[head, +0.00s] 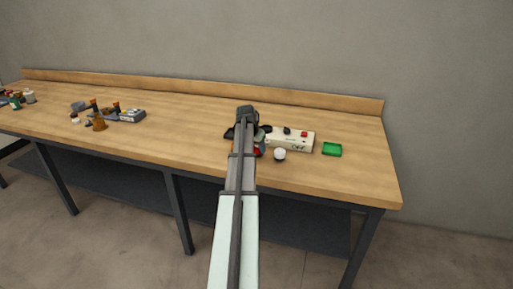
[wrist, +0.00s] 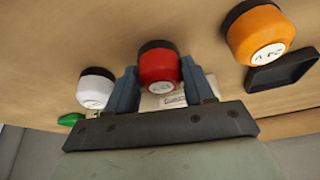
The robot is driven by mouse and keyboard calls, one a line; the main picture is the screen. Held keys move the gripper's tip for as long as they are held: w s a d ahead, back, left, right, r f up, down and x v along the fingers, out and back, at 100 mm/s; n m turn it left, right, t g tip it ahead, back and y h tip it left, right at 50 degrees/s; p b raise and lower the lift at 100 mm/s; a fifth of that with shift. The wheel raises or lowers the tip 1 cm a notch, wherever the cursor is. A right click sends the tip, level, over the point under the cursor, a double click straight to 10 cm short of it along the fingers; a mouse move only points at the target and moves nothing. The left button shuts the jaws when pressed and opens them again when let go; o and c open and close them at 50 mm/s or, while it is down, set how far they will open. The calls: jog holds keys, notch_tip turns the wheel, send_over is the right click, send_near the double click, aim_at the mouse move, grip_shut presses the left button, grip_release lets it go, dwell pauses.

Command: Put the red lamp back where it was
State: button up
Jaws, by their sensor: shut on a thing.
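In the wrist view, the red lamp (wrist: 158,66), a short red cylinder with a dark base and a white label, sits between the two fingers of my gripper (wrist: 160,80). My gripper is shut on it. In the head view, my arm hides most of the lamp; only a bit of red shows beside the arm. I cannot tell whether the lamp touches the table. A white lamp (wrist: 95,88) stands just left of the fingers in the wrist view, and it also shows in the head view (head: 280,154). An orange lamp (wrist: 256,35) is to the right.
A black tray (wrist: 283,72) is near the orange lamp. Several items, including a grey box (head: 131,115), stand farther left. Bare table lies between.

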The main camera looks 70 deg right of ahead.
jog(key=shift+f, duration=0.1)
jog(key=o, duration=1.2)
jog(key=shift+c, duration=0.2)
jog(key=v, duration=1.2)
